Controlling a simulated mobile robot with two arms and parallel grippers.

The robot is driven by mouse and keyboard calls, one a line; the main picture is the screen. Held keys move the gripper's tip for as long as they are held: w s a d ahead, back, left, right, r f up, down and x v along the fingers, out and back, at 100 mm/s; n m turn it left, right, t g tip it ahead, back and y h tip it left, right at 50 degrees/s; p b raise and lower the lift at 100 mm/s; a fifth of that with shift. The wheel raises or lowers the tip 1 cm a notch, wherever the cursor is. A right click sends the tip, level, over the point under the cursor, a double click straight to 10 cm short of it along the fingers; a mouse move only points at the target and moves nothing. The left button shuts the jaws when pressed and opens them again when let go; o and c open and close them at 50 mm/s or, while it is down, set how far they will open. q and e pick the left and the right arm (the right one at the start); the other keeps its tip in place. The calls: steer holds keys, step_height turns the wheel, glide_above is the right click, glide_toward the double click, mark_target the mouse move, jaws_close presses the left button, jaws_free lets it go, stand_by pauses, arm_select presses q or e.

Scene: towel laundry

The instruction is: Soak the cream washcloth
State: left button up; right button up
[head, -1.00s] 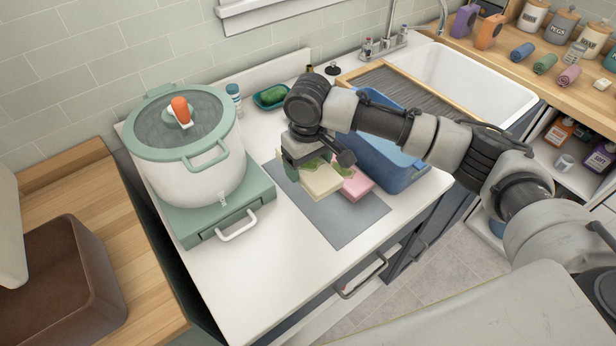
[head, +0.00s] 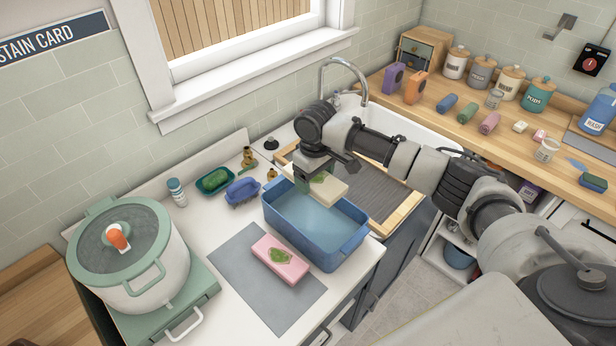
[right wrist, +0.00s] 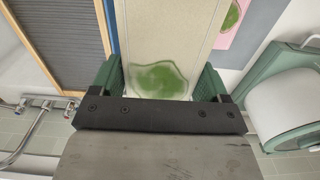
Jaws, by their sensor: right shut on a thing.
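The cream washcloth (head: 328,189) is a folded pad with a green stain. My right gripper (head: 318,180) is shut on one end of it and holds it level, raised above the counter. In the right wrist view the washcloth (right wrist: 168,45) sits between the green fingers (right wrist: 160,82). In the head view it appears over the back part of the blue basin (head: 350,255), whose inside is light blue like water. In the right wrist view the cloth hides most of the basin; only a blue edge (right wrist: 111,22) shows. My left gripper is out of view.
A pink washcloth (head: 281,262) with a green stain lies on the grey mat (head: 235,262). A pot (head: 135,270) stands at left. A washboard (head: 385,198) lies by the sink behind the basin. A green soap dish (head: 205,190) and blue brush (head: 242,192) are near the wall.

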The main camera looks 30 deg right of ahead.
steer(key=shift+a+f+b, duration=0.15)
steer(key=shift+f+b, duration=0.25)
steer(key=shift+f, duration=0.5)
step_height(320, 180, down, 6)
steer(key=b, duration=0.4)
steer(key=o, duration=0.9)
